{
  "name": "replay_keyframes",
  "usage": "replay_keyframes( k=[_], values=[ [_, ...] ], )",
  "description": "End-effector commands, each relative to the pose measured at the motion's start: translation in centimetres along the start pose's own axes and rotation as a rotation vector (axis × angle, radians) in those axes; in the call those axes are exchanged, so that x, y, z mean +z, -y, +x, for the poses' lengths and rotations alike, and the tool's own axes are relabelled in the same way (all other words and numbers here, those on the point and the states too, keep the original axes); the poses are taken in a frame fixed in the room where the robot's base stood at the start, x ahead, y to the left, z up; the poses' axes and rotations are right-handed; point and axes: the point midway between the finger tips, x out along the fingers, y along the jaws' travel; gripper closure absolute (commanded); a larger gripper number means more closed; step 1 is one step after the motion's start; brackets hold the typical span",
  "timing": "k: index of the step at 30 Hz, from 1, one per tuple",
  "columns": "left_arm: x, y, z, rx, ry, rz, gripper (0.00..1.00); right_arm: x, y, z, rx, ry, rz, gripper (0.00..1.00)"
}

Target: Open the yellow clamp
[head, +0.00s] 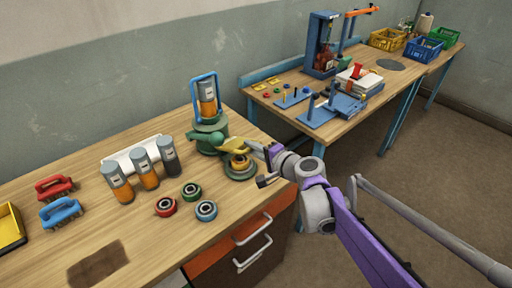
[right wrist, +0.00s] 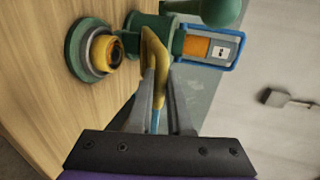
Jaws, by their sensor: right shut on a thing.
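The yellow clamp (head: 231,143) is a curved yellow lever on the green fixture (head: 208,133) near the back right of the near table. It also shows in the right wrist view (right wrist: 153,50), attached at the fixture's side. My right gripper (head: 258,148) is shut on this lever; in the right wrist view its two fingers (right wrist: 163,88) close around the lever's end. A grey and orange bottle (head: 207,98) stands upright in the fixture inside a blue frame (head: 193,90). My left gripper is not in view.
A yellow-centred round part (head: 239,163) on a green base sits just below the clamp. Bearing rings (head: 191,192) and several grey-orange bottles (head: 146,168) stand to the left. Red (head: 55,187) and blue (head: 61,211) brushes lie farther left.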

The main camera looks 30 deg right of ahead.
Motion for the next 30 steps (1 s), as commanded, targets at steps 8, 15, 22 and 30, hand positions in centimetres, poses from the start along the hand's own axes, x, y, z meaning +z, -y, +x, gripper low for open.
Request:
replay_keyframes(
  k=[8,15,22,30],
  values=[
    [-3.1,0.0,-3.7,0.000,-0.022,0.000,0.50,0.1,4.8,1.5,0.062,0.002,-0.001,1.00],
    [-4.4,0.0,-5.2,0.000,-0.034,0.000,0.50,0.1,7.9,3.7,0.214,0.004,-0.004,1.00],
    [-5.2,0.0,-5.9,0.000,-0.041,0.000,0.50,0.1,9.7,5.9,0.335,0.003,-0.001,1.00],
    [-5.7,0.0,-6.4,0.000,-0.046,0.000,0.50,0.1,11.0,7.8,0.335,0.003,-0.001,1.00]
  ],
)
